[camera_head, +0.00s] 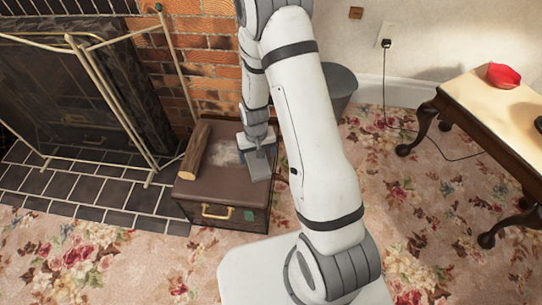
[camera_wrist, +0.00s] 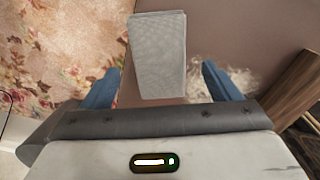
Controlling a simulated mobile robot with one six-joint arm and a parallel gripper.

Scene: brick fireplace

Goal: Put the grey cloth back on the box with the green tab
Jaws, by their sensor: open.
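The box (camera_head: 225,193) has a brown lid, a brass handle and a green tab (camera_head: 248,215) on its front. The grey cloth (camera_head: 261,165) is a flat, folded rectangle that appears to lie on the right part of the lid. In the wrist view the cloth (camera_wrist: 160,50) shows ahead, between the lines of my blue fingers. My gripper (camera_wrist: 163,70) is open, with its fingers apart on either side of the cloth's near end and nothing visibly held. In the head view my gripper (camera_head: 254,145) is above the lid, its fingertips partly hidden.
A wooden log (camera_head: 195,150) and a white fluffy thing (camera_head: 223,153) are on the lid, left of my gripper. A fireplace screen (camera_head: 115,105) stands at left. A grey bin (camera_head: 341,85) is behind my arm. A table (camera_head: 500,105) with a red object (camera_head: 503,75) stands right.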

